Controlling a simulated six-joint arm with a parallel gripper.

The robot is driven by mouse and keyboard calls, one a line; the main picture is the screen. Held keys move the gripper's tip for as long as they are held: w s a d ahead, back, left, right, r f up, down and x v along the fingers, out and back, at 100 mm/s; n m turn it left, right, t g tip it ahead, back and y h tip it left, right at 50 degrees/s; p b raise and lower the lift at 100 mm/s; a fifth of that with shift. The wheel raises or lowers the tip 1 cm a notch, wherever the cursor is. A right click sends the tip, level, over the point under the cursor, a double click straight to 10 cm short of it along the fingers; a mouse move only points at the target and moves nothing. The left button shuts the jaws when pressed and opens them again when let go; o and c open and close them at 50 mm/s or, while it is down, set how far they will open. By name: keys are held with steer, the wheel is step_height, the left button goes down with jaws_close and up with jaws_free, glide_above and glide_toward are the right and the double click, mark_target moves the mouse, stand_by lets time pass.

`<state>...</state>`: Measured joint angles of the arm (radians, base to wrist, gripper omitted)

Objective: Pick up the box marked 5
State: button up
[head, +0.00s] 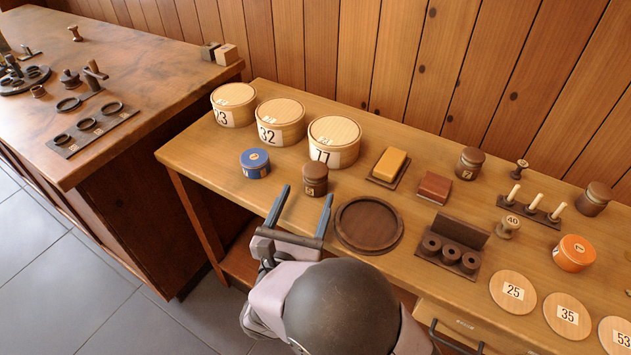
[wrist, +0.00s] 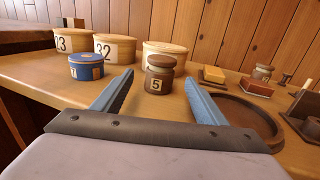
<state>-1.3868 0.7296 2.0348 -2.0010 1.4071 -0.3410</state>
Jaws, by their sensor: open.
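The box marked 5 (head: 315,181) is a small, dark brown, round lidded box standing upright on the table. My gripper (head: 304,196) has two blue fingers, spread apart and empty. In the wrist view the gripper (wrist: 160,92) points at the box, which appears between the fingers and beyond them. No contact with the box shows.
A blue round box (head: 255,163) stands just left of the brown box. Round boxes 23 (head: 234,105), 32 (head: 280,122) and 77 (head: 334,142) stand behind. A round brown tray (head: 343,237) lies to the right, beside my gripper.

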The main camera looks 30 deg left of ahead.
mark_target(312, 186)
steer(key=shift+p+x, duration=0.45)
steer(key=shift+x, duration=2.15)
steer(key=c, duration=1.1)
